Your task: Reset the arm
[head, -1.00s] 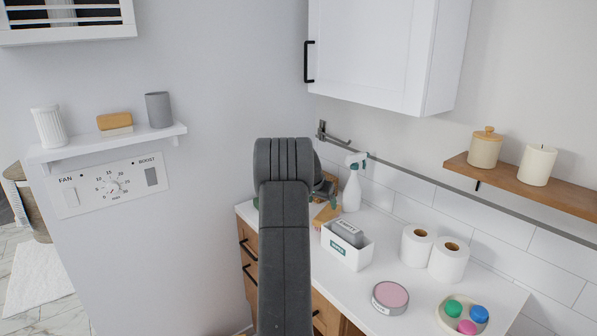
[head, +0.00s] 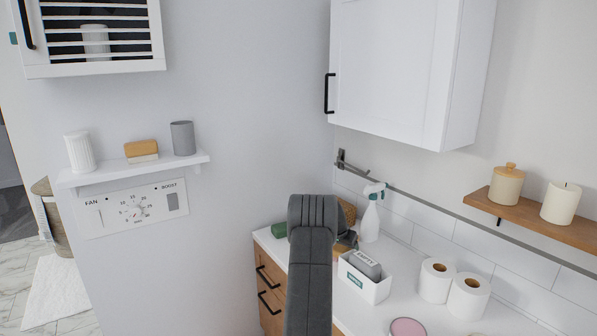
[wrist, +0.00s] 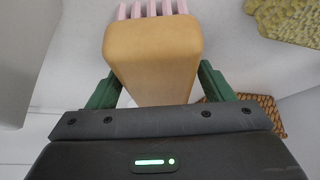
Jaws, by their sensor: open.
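My gripper (wrist: 158,72) shows in the wrist view with its two green fingers apart. A tan wooden block with pink prongs at its far end (wrist: 152,50) appears between the fingers, with small gaps at the sides; I cannot tell whether it touches them. In the head view my dark grey arm rises at the bottom centre, in front of the counter (head: 405,290). It hides most of my gripper there.
A spray bottle (head: 370,215), a white bin with a grey item (head: 365,284), paper rolls (head: 437,279) and a pink-topped tin (head: 407,328) stand on the counter. A wall cabinet (head: 395,70) hangs above. A wall shelf (head: 135,172) is at left, a wooden shelf (head: 530,215) at right.

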